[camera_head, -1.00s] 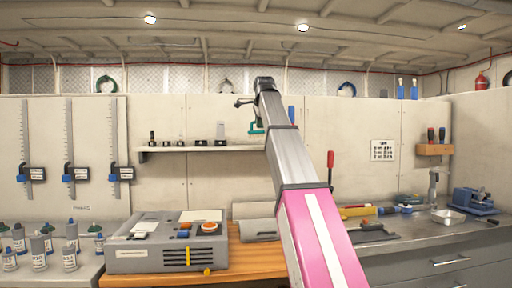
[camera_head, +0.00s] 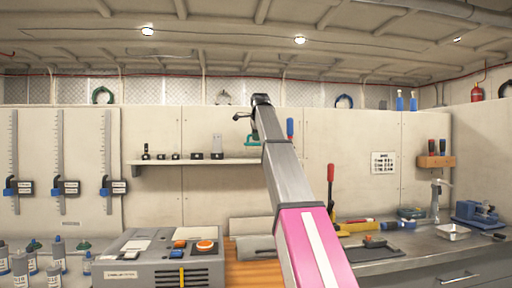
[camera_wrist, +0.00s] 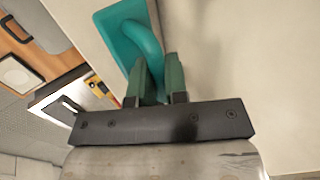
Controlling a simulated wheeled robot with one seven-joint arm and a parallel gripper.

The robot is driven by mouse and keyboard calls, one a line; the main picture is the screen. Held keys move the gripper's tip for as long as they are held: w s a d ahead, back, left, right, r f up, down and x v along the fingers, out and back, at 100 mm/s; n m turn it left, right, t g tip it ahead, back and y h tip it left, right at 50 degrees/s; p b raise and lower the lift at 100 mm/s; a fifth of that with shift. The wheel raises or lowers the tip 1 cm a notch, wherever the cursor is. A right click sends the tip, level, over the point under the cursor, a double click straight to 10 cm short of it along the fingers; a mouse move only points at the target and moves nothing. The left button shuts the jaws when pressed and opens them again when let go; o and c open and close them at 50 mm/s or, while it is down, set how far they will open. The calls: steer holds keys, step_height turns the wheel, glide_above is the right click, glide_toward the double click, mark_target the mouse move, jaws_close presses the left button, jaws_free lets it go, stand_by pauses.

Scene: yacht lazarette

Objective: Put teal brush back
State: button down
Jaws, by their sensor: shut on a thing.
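The teal brush (camera_wrist: 112,25) fills the top left of the wrist view, with a flat teal body and a curved teal handle. My gripper (camera_wrist: 157,75) is shut on that handle, its two dark green fingers either side of it. In the head view the brush (camera_head: 253,142) is a small teal patch beside my arm, in front of the pale wall and near the right end of the shelf. My gripper is mostly hidden behind my arm there. The brush's bristles cannot be made out.
A wall shelf (camera_head: 200,161) carries several small dark items. Below it are a grey box with buttons (camera_head: 160,270) and a wooden top (camera_head: 252,275). Bottles (camera_head: 55,255) stand at left. The metal bench (camera_head: 430,245) at right holds tools and a tray (camera_head: 453,232).

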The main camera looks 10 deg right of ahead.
mark_target(256, 145)
steer(key=shift+w+f, duration=0.35)
steer(key=shift+w, duration=0.1)
steer(key=shift+f, duration=1.95)
steer(key=c, duration=1.1)
jaws_free()
steer(key=shift+c, duration=0.2)
steer(key=v, duration=1.2)
